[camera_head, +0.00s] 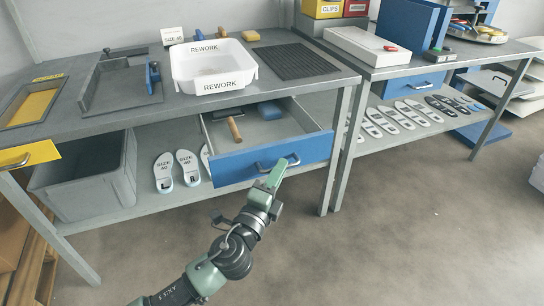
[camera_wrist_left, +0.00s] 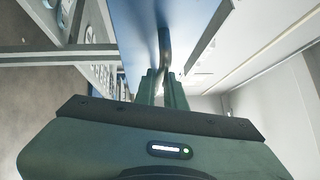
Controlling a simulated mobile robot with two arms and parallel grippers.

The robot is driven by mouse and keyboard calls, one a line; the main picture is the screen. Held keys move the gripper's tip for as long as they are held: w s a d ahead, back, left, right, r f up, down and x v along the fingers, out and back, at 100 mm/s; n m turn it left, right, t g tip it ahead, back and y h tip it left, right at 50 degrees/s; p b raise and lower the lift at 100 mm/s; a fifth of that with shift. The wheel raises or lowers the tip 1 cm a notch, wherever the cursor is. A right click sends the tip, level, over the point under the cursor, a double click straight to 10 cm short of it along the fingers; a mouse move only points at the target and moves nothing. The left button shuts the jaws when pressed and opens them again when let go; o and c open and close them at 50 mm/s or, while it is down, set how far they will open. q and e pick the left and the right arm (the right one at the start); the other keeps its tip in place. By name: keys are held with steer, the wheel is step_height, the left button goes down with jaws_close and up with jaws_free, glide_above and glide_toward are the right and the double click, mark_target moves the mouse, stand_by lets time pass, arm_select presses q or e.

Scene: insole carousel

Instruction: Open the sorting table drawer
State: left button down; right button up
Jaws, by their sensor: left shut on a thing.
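The sorting table drawer (camera_head: 225,169) has a blue front and a bar handle (camera_head: 286,162). It stands pulled out from under the grey table top, with its inside showing. A wooden-handled tool (camera_head: 235,130) and a blue block (camera_head: 270,111) lie in it. My left gripper (camera_head: 275,174) is at the handle, shut on it. In the left wrist view the gripper fingers (camera_wrist_left: 161,90) close around the handle (camera_wrist_left: 164,50), next to the blue drawer front (camera_wrist_left: 140,30). My right gripper is in neither view.
On the sorting table (camera_head: 130,112) stand a white REWORK bin (camera_head: 212,84) and a dark ribbed mat (camera_head: 300,61). A grey crate (camera_head: 90,185) and several insoles (camera_head: 187,168) are on the shelf below. The floor (camera_head: 400,230) in front is clear.

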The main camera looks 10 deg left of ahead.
arm_select(q)
steer(key=shift+s+d, duration=0.45)
steer(key=shift+s, duration=0.3)
steer(key=c, duration=1.5)
jaws_free()
steer(key=shift+b+v, duration=0.3)
steer(key=shift+v, duration=3.6)
steer(key=shift+f, duration=0.1)
